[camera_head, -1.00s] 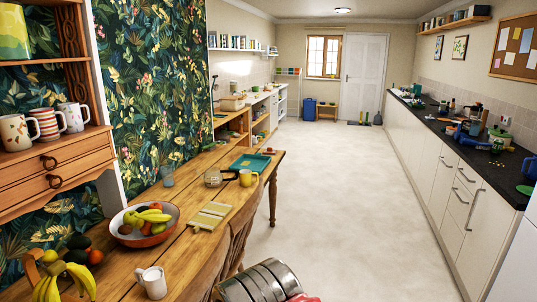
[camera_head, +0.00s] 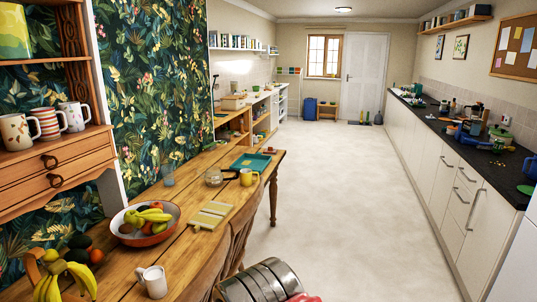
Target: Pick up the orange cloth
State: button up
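I cannot make out an orange cloth for certain in this view. Small orange patches show among the clutter on the dark right-hand counter (camera_head: 512,182), but they are too small to tell what they are. My gripper is not in view. A ribbed metal cylinder with a bit of red at the bottom edge looks like part of my arm.

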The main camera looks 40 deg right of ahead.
aim_at(270, 150)
jog(key=z, duration=0.5)
jog(key=k, duration=0.65)
jog(key=z, duration=1)
jog(key=k, duration=0.75)
jog(key=z, duration=0.55)
jog(key=i, duration=2.7)
jog(key=u, duration=0.05)
